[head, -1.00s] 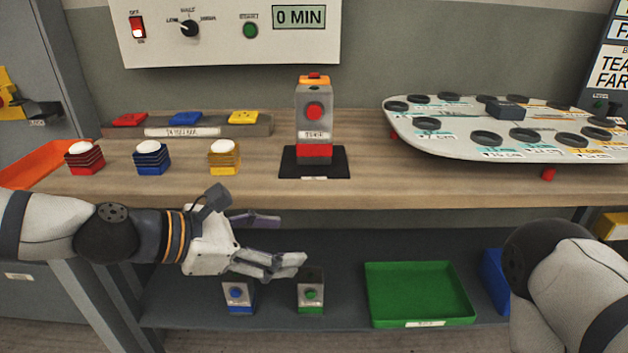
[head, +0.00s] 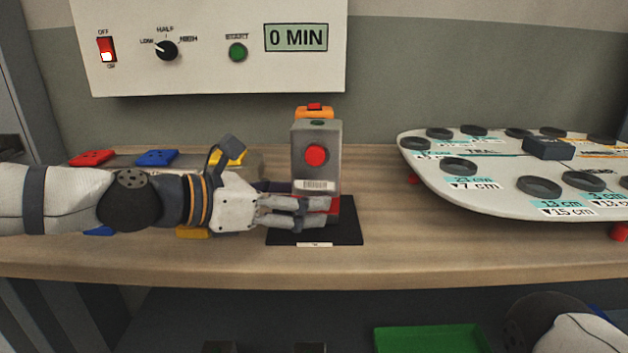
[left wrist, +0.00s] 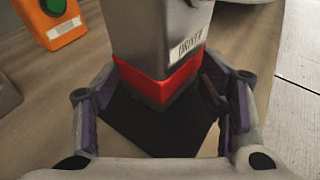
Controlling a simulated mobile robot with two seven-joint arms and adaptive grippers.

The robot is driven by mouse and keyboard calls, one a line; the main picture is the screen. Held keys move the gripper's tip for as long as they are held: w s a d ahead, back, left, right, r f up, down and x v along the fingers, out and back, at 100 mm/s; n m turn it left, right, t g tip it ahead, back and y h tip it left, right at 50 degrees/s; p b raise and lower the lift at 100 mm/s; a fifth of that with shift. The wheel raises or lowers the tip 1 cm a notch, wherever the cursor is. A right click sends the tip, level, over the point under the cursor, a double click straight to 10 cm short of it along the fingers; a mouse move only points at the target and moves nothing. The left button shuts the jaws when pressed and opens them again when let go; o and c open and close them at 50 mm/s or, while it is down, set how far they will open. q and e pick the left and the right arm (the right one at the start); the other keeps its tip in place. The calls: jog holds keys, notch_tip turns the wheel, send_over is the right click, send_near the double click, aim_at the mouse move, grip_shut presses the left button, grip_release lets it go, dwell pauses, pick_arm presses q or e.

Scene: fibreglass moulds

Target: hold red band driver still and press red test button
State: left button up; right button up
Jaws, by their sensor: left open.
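The red band driver (head: 316,172) is a grey box with a red band at its base and a round red test button (head: 317,155) on its front. It stands upright on a black mat (head: 345,233) on the bench. My left gripper (head: 312,212) reaches in from the left at the height of the red band. In the left wrist view the open fingers (left wrist: 165,112) stand on both sides of the red band (left wrist: 158,82); whether they touch it I cannot tell. Only a part of my right arm shows at the lower right, and its gripper is out of view.
An orange box (head: 314,112) stands behind the driver. A white board with black rings (head: 520,200) lies to the right. A wall panel (head: 210,75) hangs behind. Coloured blocks on the left are partly hidden by my left arm. A green tray (head: 430,340) sits below.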

pick_arm(q)
jog(key=shift+x, duration=1.1)
jog(key=shift+c, duration=0.3)
grip_shut()
